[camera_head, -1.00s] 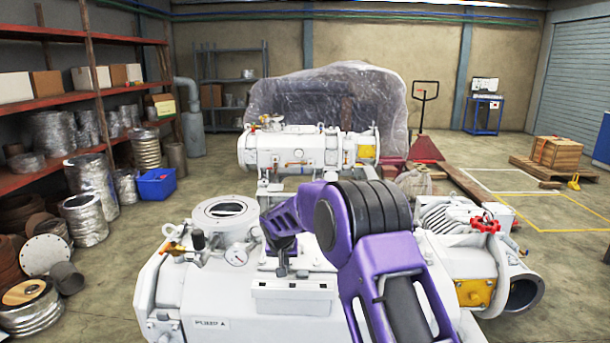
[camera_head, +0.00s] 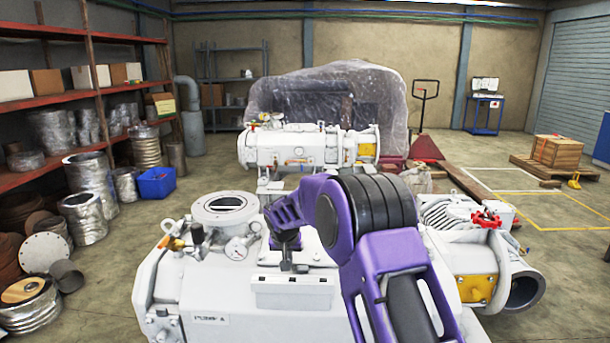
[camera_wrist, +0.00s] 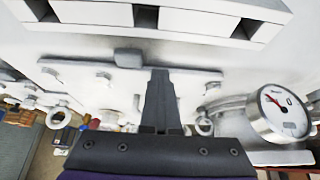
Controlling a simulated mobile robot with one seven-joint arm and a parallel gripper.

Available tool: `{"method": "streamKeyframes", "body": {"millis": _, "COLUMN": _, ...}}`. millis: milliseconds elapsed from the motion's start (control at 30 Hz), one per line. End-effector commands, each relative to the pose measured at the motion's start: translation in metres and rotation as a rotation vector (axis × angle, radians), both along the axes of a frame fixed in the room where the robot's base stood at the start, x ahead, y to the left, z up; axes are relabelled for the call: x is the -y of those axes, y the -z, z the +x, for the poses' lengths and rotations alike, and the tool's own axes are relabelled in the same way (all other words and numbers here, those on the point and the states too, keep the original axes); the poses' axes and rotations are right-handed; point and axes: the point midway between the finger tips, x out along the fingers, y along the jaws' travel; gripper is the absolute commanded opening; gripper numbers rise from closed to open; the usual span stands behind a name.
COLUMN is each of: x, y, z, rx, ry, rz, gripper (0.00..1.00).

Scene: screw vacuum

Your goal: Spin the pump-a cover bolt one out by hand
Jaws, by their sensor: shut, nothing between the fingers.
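Pump A, the white machine with its label (camera_head: 209,319), fills the lower middle of the head view. My gripper (camera_head: 287,265) points down over its top. In the wrist view my gripper (camera_wrist: 160,75) is shut and empty, its dark fingers reaching over the edge of a white cover plate (camera_wrist: 80,80). Bolt heads show on the plate, one left of the fingers (camera_wrist: 103,75) and one to the right (camera_wrist: 213,84). I cannot tell which is bolt one. The fingers hide the plate behind them. I cannot tell whether the fingertips touch anything.
A dial gauge (camera_wrist: 282,112) stands close right of my fingers in the wrist view. A white slotted block (camera_wrist: 150,17) crosses the top. In the head view a round open port (camera_head: 225,207) rises left of my gripper.

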Motion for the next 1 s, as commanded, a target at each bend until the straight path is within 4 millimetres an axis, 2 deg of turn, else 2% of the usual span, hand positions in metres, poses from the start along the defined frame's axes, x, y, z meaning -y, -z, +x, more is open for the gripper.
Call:
{"method": "streamKeyframes", "body": {"millis": 400, "x": 0.0086, "y": -0.0008, "z": 0.0032, "rx": 0.006, "ry": 0.001, "rz": -0.001, "gripper": 0.00}}
{"method": "streamKeyframes", "body": {"millis": 1000, "x": 0.0099, "y": -0.0012, "z": 0.0031, "rx": 0.007, "ry": 0.001, "rz": 0.000, "gripper": 0.00}}
